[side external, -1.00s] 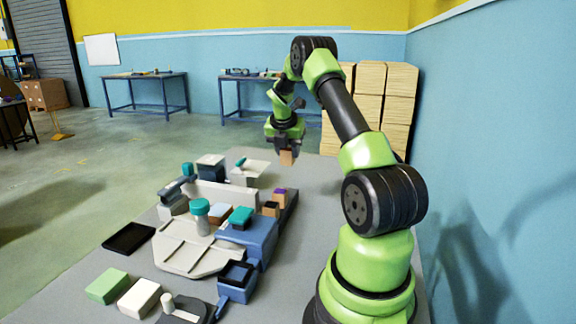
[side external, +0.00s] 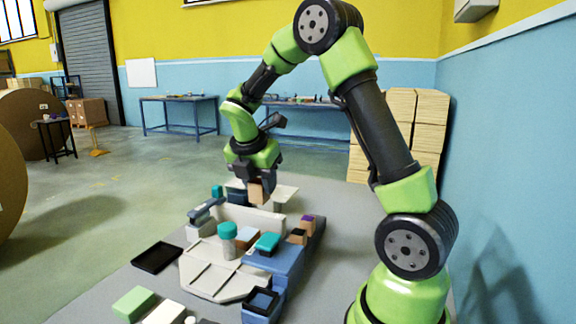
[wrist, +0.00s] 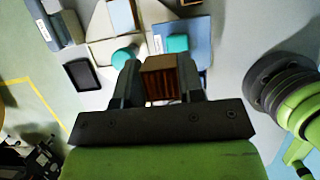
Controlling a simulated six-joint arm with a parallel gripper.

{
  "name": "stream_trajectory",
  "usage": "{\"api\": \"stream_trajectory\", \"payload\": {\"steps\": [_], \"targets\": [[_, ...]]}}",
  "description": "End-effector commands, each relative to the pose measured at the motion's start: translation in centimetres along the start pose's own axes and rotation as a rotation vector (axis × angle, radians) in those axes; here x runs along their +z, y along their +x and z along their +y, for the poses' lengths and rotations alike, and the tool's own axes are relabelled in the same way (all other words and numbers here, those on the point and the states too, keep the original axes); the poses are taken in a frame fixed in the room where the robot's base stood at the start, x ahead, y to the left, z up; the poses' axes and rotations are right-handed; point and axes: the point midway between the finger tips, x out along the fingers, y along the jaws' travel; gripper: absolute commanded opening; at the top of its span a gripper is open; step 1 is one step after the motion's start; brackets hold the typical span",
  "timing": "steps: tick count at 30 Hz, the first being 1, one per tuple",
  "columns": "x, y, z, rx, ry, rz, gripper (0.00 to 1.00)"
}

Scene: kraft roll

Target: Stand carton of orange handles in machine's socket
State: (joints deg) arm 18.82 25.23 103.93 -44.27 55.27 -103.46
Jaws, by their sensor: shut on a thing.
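My gripper (side external: 257,182) is shut on a brown carton (side external: 257,193) and holds it above the back of the machine. In the wrist view the carton (wrist: 160,78) sits between the two fingers, with dark and orange-brown strips on its near side; I cannot clearly make out handles. The machine has a pale grey bed (side external: 210,275), a pale back wall and a blue body (side external: 280,262) at its right. A blue open-topped holder (side external: 261,303) stands at its front right. I cannot tell which opening is the socket.
A teal-capped bottle (side external: 228,242) stands on the bed. Two small cartons, one dark-topped (side external: 298,236) and one purple-topped (side external: 307,223), stand right of the machine. A black tray (side external: 157,257) lies left. A green block (side external: 134,303) is at front left.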

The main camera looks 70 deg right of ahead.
Motion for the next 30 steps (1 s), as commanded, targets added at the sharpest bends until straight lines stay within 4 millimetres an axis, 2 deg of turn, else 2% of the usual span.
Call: {"api": "stream_trajectory", "payload": {"steps": [1,6,15,22,30], "targets": [[-2.0,-0.9,-0.4,0.004,-0.013,-0.001,0.12],[-6.5,-2.6,-2.4,0.004,-0.01,0.0,0.12],[-10.8,-3.9,-5.9,0.004,-0.013,0.0,0.12],[-12.1,0.1,-5.7,-0.004,-0.012,-0.003,0.12],[-13.4,3.1,-5.7,0.001,-0.011,-0.001,0.12]]}}
